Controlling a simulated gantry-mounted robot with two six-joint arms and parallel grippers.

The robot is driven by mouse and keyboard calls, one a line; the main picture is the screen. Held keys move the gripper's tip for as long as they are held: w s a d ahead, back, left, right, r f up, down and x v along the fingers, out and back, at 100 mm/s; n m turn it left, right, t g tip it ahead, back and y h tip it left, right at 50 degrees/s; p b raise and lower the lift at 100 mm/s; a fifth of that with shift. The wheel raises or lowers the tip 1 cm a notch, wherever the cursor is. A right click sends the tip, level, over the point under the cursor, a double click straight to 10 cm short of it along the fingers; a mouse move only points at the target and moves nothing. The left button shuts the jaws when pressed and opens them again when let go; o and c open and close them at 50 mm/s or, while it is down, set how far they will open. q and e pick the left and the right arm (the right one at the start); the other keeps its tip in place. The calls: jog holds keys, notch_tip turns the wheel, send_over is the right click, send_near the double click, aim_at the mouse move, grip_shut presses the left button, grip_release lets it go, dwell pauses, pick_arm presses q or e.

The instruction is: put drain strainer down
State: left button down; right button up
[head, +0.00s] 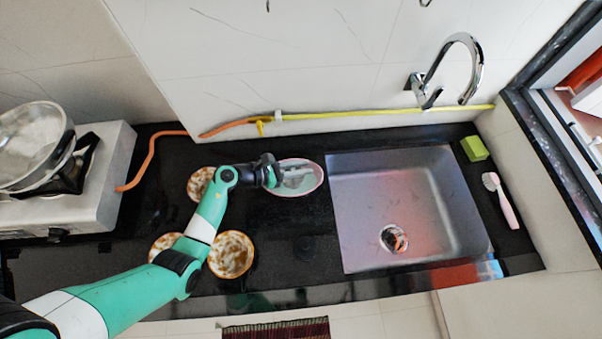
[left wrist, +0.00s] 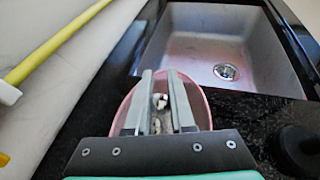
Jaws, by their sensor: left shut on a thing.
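My left gripper (head: 293,178) is over an oval pink-rimmed dish (head: 312,189) on the black counter, left of the sink. In the left wrist view, its two fingers (left wrist: 160,98) are shut on a small pale, metallic-looking piece, the drain strainer (left wrist: 160,101), which the fingers mostly hide. The pink dish (left wrist: 204,108) shows around and below the fingers there; I cannot tell whether the strainer touches it. The sink drain (head: 393,239) is at the sink's floor and also shows in the left wrist view (left wrist: 226,72). My right gripper is not in view.
The steel sink (head: 380,190) is empty. Dirty bowls (head: 231,255) stand around my left arm. A green sponge (head: 474,148) and a brush (head: 502,202) lie right of the sink. A stove with a pan (head: 35,140) is left; a yellow hose (head: 370,114) runs along the wall.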

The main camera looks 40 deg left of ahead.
pick_arm(q)
jog(key=shift+a+f, duration=0.15)
jog(key=shift+f, duration=0.1)
notch_tip(320, 180, down, 3)
jog(key=shift+f+b, duration=0.2)
jog(key=shift+b, duration=0.95)
jog(key=shift+r, duration=0.15)
jog(key=shift+w, duration=0.1)
jog(key=c, duration=0.8)
grip_release()
jog(key=shift+o, duration=0.2)
